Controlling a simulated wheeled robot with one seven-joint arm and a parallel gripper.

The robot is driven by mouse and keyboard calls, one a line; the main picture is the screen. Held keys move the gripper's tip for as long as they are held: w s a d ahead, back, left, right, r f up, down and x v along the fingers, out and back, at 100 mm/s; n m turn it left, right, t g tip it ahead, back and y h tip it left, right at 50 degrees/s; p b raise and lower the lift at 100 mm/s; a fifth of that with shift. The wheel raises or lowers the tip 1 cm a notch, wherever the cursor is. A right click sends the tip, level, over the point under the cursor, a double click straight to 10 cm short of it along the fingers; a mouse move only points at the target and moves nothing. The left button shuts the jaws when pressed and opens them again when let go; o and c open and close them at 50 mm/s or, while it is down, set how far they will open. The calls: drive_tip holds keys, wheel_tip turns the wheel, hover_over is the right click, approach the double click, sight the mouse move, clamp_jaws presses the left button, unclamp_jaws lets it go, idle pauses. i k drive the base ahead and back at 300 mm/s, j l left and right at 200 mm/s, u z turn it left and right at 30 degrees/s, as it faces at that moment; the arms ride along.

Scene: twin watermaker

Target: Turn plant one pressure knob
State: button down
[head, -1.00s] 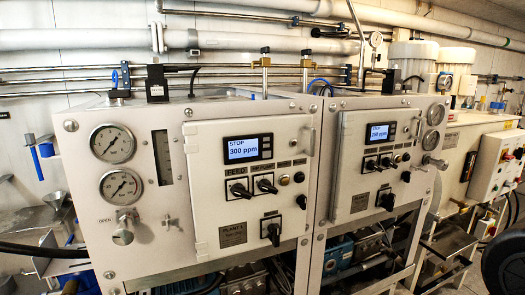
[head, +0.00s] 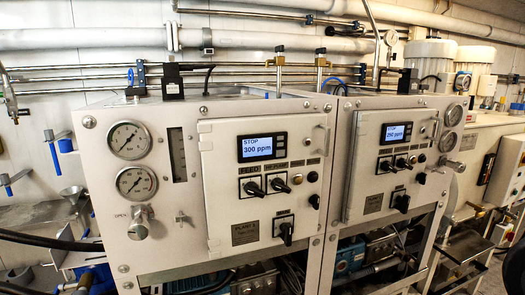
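The left white panel, plant one (head: 221,191), fills the left middle of the head view; its nameplate (head: 245,233) is only partly legible. A silvery metal knob (head: 138,222) sits at its lower left, below two round gauges, an upper one (head: 129,139) and a lower one (head: 136,182). Lettering that looks like "OPEN" stands just left of the knob. The panel's screen (head: 262,147) reads "STOP 300 ppm". Nothing touches the knob. My gripper is not in view.
A similar panel (head: 363,190) with its own screen and gauges stands to the right. Black rotary switches (head: 252,190) and a small valve (head: 182,217) sit right of the knob. A dark hose (head: 45,241) runs at lower left. Pipes line the wall behind.

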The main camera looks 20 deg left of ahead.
sight(139, 229)
drive_tip(key=u, duration=1.55)
drive_tip(key=i+j+z, duration=0.1)
drive_tip(key=z, duration=0.35)
drive_tip(key=j+z, duration=0.35)
drive_tip(key=z, duration=0.15)
drive_tip(key=j+z, duration=0.3)
drive_tip(key=z, duration=0.15)
